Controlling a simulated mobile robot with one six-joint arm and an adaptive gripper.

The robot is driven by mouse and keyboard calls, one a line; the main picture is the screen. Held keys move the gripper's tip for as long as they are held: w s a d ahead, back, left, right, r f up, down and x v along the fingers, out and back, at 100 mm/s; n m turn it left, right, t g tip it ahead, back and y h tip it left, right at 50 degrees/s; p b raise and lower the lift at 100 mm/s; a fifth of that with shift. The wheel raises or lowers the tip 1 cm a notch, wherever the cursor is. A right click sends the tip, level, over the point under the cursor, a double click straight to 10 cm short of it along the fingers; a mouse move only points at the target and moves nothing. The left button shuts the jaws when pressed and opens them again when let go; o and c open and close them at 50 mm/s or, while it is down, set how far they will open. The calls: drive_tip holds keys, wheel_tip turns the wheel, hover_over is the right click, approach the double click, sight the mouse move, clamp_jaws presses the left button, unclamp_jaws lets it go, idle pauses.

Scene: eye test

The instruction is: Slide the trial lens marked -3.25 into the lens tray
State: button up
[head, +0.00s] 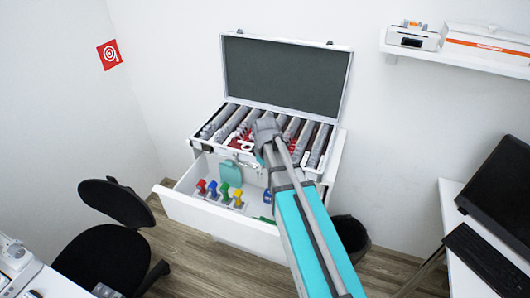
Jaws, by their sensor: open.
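The lens tray (205,130) is an open metal case on a white cabinet, with its dark-lined lid (285,72) raised behind. It holds several slanted rows of grey-rimmed lenses, with red-rimmed ones near the middle. Markings are too small to read, so I cannot tell which lens is -3.25. My gripper (264,132) is at the end of my teal and grey arm, over the middle of the case. It is open. Its fingers are hard to make out, and I see no lens held in it. My arm covers part of the rows and the case front.
Below the case, a white drawer (225,222) is pulled open, holding several coloured-top items (212,189) and a teal paddle-shaped thing (230,174). A black chair (112,235) stands left. A desk with a monitor (503,185) and keyboard (485,258) is right. A shelf (460,62) hangs above.

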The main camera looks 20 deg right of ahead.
drive_tip(key=shift+w+d+r+m+p, duration=0.15)
drive_tip(key=shift+w+r+m+p, duration=0.2)
drive_tip(key=shift+r+m+p, duration=0.7)
drive_tip(key=shift+w+d+r+m+p, duration=0.1)
drive_tip(key=shift+w+r+m+p, duration=0.2)
drive_tip(key=shift+r+m+p, duration=0.75)
drive_tip(key=shift+w+d+r+m+p, duration=0.15)
drive_tip(key=shift+w+r+m+p, duration=0.35)
drive_tip(key=shift+m, duration=1)
drive_tip(key=shift+s+r, duration=0.1)
drive_tip(key=shift+s, duration=0.05)
drive_tip(key=s+a, duration=0.2)
drive_tip(key=s, duration=1.2)
drive_tip(key=shift+a, duration=0.15)
